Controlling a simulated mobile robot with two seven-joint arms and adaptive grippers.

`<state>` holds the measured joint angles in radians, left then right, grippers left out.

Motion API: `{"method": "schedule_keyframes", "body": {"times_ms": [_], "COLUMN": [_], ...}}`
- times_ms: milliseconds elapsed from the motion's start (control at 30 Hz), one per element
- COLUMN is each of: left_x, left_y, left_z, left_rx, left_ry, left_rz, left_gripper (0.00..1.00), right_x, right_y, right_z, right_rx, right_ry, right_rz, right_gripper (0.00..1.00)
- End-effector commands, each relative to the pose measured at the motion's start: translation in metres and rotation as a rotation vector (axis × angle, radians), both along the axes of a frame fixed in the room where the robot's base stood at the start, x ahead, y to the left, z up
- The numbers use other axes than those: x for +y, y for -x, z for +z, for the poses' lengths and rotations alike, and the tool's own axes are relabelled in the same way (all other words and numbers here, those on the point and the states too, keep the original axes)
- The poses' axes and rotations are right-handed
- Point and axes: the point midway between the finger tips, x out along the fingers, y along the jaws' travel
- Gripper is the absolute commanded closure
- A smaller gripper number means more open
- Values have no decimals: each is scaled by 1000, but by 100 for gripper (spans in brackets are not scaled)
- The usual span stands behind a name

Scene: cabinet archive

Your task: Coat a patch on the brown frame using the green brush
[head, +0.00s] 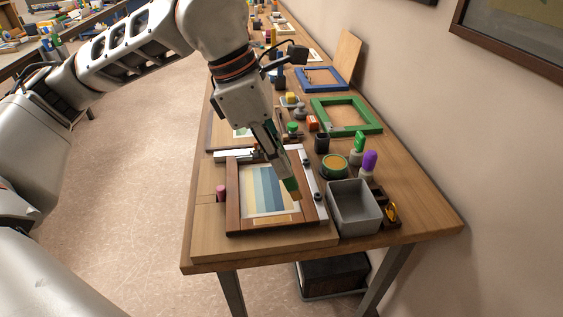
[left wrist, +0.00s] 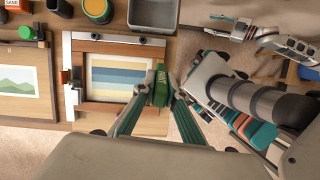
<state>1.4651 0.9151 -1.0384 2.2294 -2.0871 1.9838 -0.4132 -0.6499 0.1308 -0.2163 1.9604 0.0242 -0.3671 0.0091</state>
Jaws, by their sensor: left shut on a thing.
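The brown frame (head: 232,192) lies on a wooden board near the table's front end, around a striped print (head: 262,185). It also shows in the left wrist view (left wrist: 108,48). My left gripper (head: 283,168) is shut on the green brush (head: 291,184), whose handle shows between the fingertips in the left wrist view (left wrist: 160,88). The brush points down, its tan bristles by the frame's right side. I cannot tell whether they touch it. My right gripper (left wrist: 226,27) seems to show small in the left wrist view; its jaws are unclear.
A grey bin (head: 354,205) stands right of the frame, with an open tin (head: 334,166) behind it. Green-capped and purple-topped items stand nearby. A green frame (head: 345,116) and a blue frame (head: 320,79) lie farther back. The wall is on the right.

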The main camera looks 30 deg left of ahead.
Motion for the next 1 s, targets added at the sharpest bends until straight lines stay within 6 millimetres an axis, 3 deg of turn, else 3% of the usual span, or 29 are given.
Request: {"method": "schedule_keyframes", "body": {"times_ms": [100,300,867,1000], "left_x": [1,1,1,2], "left_y": [2,3,3,0], "left_z": [15,25,23,14], "left_rx": [-2,-1,0,4], "left_ry": [0,-1,0,1], "left_rz": [0,-2,-5,-66], "left_gripper": [100,100,100,100], "right_x": [-2,-4,-5,-5], "right_y": [-2,-3,-4,-6], "right_z": [11,19,18,20], "right_rx": [-5,-9,-10,-15], "right_ry": [5,8,10,10], "right_rz": [1,2,2,2], "right_gripper": [60,60,60,60]}}
